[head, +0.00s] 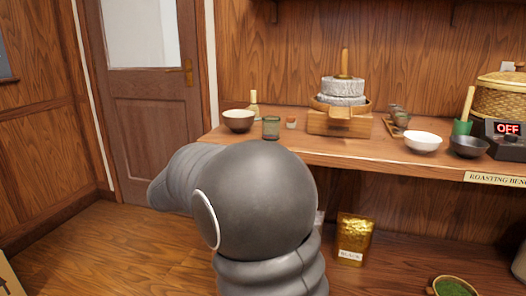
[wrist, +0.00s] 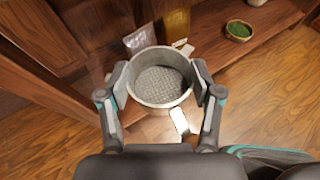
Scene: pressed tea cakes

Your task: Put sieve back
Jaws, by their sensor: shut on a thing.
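The sieve (wrist: 162,86) shows in the wrist view as a round, pale metal ring with a grey mesh floor. My gripper (wrist: 160,77) is shut on it, with one finger pressed against each side of its outer wall. I look down into the sieve, and its mesh looks empty. A pale tab sticks out at its near side and another light piece shows at its far side. In the head view my own arm fills the middle and hides the gripper and the sieve.
Below are a gold bag (head: 354,240), a clear bag (wrist: 140,40) and a bowl of green powder (wrist: 239,31). Open floor lies left.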

